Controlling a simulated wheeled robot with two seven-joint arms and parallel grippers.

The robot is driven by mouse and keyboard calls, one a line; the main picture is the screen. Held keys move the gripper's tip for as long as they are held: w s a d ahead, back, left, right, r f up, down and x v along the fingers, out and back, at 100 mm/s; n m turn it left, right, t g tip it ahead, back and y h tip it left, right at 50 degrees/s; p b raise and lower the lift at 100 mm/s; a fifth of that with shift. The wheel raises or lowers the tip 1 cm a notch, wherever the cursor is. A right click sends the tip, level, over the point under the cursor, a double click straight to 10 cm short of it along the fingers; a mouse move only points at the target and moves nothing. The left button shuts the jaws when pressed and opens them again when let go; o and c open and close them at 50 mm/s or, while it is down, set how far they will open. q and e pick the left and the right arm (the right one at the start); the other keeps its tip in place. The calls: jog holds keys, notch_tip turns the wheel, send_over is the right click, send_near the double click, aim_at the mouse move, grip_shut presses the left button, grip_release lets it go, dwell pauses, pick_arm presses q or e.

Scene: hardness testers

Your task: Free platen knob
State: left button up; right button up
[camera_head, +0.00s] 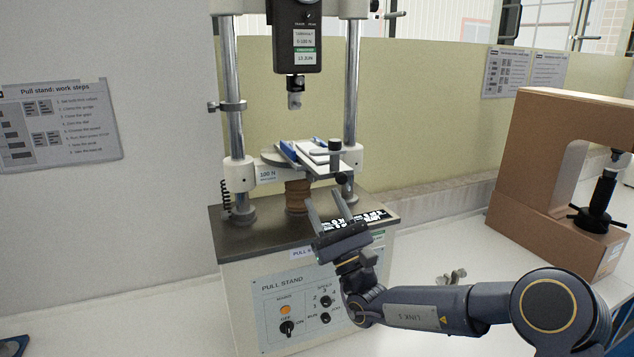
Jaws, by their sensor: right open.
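The pull stand (232,222) has a platen (272,158) between its two steel columns, with white and blue clamp parts (318,156) on it. A small black knob (335,145) stands upright at the right front of these parts. A second dark round knob (341,178) sits just below, at the platen's front edge. I cannot tell which is the platen knob. My right gripper (323,196) is open and empty, fingers pointing up and away, below and in front of the lower knob, with no visible contact. My left gripper is not in view.
A force gauge (298,38) with a hook fitting hangs above the platen. The front panel carries switches (287,328). A brown C-shaped tester (528,150) stands at the right. A wing-nut-like metal part (451,277) lies on the white bench, which is otherwise mostly clear there.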

aim_at(315, 179)
jog(key=shift+p+x, duration=0.6)
jog(key=shift+x, duration=1.8)
jog(key=shift+c, duration=0.3)
grip_shut()
jog(key=shift+d+f+n+g+y, duration=0.1)
jog(key=shift+n+g+y, duration=0.35)
jog(key=shift+n, duration=0.45)
jog(key=n+g+y+b, duration=0.1)
jog(key=n+g+y, duration=0.1)
jog(key=n, duration=0.1)
jog(key=n+g+y+b, duration=0.1)
jog(key=n+g+y, duration=0.1)
jog(key=n+g, duration=0.1)
jog(key=shift+d+n, duration=0.25)
jog(key=shift+n, duration=0.15)
jog(key=shift+w+d+r+n+g+y+b, duration=0.1)
jog(key=shift+n+g+y+b, duration=0.25)
jog(key=shift+n+g, duration=0.65)
jog(key=shift+r+n+g+y+b, duration=0.2)
jog(key=shift+n+g+y, duration=0.35)
jog(key=shift+n, duration=0.65)
jog(key=shift+h, duration=0.25)
